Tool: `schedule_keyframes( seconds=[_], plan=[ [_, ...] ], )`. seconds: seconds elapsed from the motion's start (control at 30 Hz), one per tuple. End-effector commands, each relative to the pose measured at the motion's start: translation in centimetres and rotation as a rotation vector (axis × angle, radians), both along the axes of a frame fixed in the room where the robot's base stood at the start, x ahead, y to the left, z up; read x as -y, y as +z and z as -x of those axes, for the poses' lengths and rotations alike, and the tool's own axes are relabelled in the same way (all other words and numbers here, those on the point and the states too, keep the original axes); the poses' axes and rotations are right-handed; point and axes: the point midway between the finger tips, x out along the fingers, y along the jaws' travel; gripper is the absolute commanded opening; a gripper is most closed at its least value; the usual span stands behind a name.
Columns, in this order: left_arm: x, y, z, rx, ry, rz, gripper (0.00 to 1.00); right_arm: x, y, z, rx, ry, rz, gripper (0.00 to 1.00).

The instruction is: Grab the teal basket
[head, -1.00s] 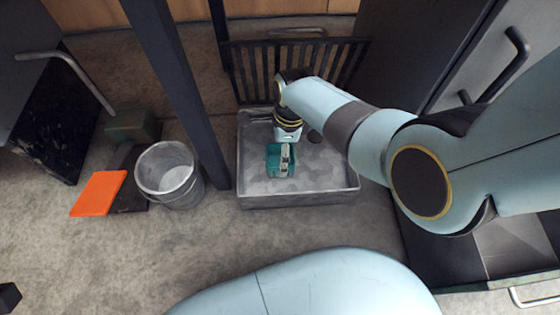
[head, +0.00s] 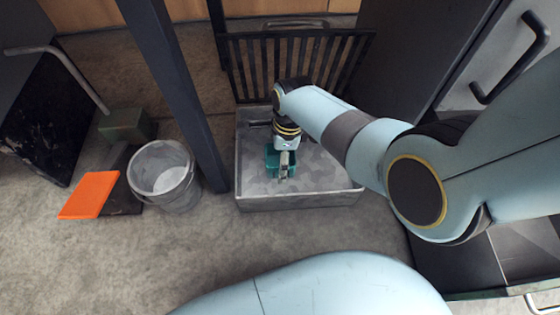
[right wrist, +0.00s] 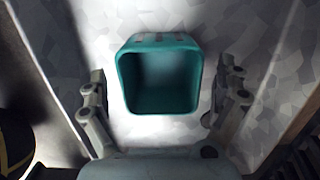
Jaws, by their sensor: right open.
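The teal basket (head: 271,160) sits inside a grey metal tray (head: 300,203) on the floor, partly hidden behind my right gripper in the head view. In the right wrist view the basket (right wrist: 158,76) is a small open box with rounded corners, empty as far as I can see. My right gripper (head: 284,172) points down over it. Its two fingers (right wrist: 162,100) are open, one on each side of the basket, with visible gaps between them and its walls. My left gripper is not in view.
A dark post (head: 175,95) stands left of the tray, and a black slatted rack (head: 298,62) stands behind it. A metal bucket (head: 163,177), an orange board (head: 89,195) and a green box (head: 127,125) are farther left. Dark cabinets stand at the right.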

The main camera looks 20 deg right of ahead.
Motion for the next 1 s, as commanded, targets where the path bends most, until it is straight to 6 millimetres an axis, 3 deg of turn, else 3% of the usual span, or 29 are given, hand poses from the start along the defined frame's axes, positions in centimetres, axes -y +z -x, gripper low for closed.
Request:
schedule_keyframes(
  seconds=[0.2, 0.67, 1.0],
  plan=[
    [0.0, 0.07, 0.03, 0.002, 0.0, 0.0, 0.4, -0.01, 0.06, -0.07, 0.001, 0.0, -0.001, 0.98],
    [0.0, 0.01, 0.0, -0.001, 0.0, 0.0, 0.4, -0.02, 0.04, -0.03, 0.001, 0.0, 0.0, 0.39],
    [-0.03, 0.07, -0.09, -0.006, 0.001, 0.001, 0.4, -0.02, 0.16, -0.04, 0.001, 0.0, 0.0, 0.39]
  ],
)
